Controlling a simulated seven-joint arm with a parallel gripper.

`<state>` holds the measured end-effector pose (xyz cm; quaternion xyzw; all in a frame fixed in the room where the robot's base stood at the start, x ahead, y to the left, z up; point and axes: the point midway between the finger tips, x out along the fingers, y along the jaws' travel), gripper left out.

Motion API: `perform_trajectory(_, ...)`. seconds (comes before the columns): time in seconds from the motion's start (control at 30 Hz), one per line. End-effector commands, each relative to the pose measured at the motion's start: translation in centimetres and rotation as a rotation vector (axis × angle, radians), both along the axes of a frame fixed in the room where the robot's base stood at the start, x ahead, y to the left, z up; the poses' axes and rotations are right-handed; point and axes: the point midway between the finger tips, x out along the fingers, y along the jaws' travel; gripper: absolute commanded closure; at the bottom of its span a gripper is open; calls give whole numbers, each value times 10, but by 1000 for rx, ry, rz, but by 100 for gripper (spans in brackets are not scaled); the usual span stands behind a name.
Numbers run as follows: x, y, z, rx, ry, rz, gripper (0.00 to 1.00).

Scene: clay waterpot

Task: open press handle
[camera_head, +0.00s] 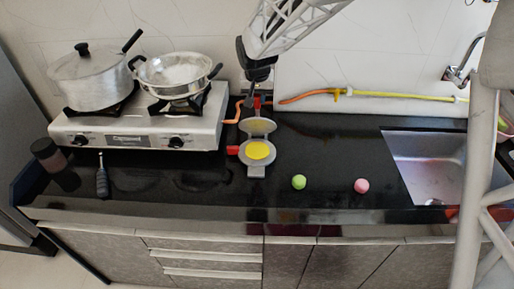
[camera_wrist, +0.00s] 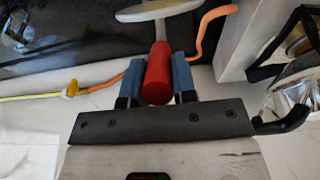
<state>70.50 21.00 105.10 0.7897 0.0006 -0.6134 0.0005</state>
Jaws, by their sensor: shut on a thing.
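The metal press (camera_head: 256,171) stands on the dark counter, opened into two round plates. The lower plate holds a flat yellow disc (camera_head: 257,150), and the upper plate (camera_head: 258,127) lies behind it toward the wall. A red handle (camera_wrist: 157,75) joins the press by a metal rod; it shows at the back of the press in the head view (camera_head: 257,102). My gripper (camera_wrist: 158,75) is shut on this red handle, with a blue finger on each side. A second red grip (camera_head: 232,150) sticks out left of the lower plate.
A gas stove (camera_head: 135,132) with a lidded pot (camera_head: 92,80) and a pan (camera_head: 175,75) stands left of the press. A yellow-orange hose (camera_head: 370,94) runs along the wall. A green ball (camera_head: 299,182) and a pink ball (camera_head: 361,186) lie right, before the sink (camera_head: 425,160).

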Motion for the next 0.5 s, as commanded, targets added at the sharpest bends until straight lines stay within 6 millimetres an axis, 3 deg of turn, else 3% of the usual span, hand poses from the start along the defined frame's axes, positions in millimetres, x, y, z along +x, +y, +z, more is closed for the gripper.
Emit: perform_trajectory(0.5,16,0,4,0,0,-1,83)
